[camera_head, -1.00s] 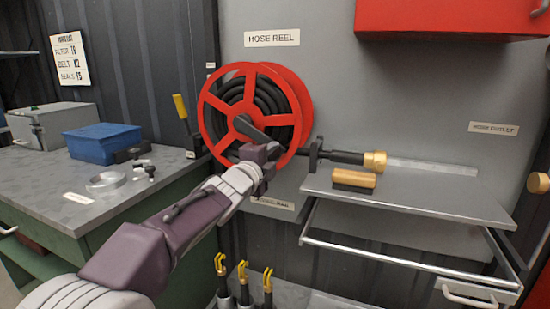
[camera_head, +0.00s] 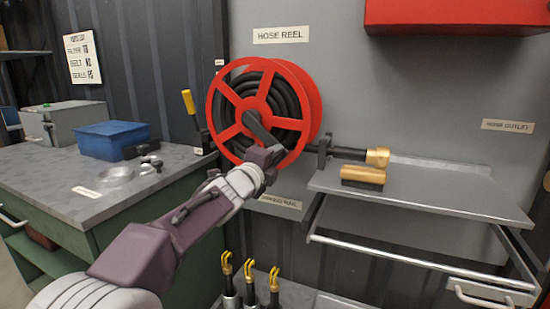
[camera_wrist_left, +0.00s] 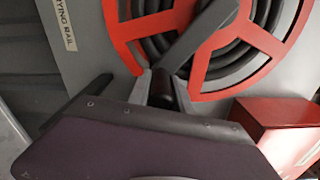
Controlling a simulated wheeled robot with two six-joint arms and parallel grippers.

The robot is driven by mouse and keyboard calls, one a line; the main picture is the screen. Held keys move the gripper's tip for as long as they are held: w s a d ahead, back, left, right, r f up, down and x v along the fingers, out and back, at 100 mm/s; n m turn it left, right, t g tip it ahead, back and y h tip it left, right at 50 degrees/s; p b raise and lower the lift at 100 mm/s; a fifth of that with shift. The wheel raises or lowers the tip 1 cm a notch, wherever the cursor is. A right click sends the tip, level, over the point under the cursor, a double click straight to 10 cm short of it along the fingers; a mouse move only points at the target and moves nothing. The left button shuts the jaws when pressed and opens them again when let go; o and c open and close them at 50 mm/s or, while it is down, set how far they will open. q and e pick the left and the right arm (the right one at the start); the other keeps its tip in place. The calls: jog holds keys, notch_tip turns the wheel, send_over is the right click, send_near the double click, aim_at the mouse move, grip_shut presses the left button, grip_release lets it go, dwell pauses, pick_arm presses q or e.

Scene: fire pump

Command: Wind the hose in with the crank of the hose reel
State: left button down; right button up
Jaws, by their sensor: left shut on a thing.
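The red hose reel (camera_head: 217,108) is on the grey wall, with black hose (camera_head: 287,98) wound on it. Its dark crank arm (camera_head: 262,129) points down and right from the hub. My left gripper (camera_head: 269,156) is shut on the crank's handle at the arm's outer end. In the left wrist view the fingers (camera_wrist_left: 161,92) close around the black handle, and the crank arm (camera_wrist_left: 203,35) rises to the right across the red spokes. The hose runs right through a dark guide (camera_head: 324,152) to a brass nozzle (camera_head: 378,157). My right gripper is not in view.
A grey shelf (camera_head: 430,195) with a brass-coloured block (camera_head: 362,176) is below the nozzle. A workbench (camera_head: 60,170) with a blue box (camera_head: 110,141) stands left, and a yellow-handled lever (camera_head: 189,103) beside the reel. Yellow-hooked tools (camera_head: 249,270) stand below. A red cabinet (camera_head: 455,15) hangs upper right.

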pick_arm(q)
jog(key=c, duration=1.2)
grip_release()
jog(key=shift+a+f, duration=0.1)
jog(key=shift+f, duration=0.05)
jog(key=shift+o, duration=0.2)
jog(key=shift+s+a, duration=0.1)
jog(key=shift+s, duration=0.3)
jog(key=v, duration=0.8)
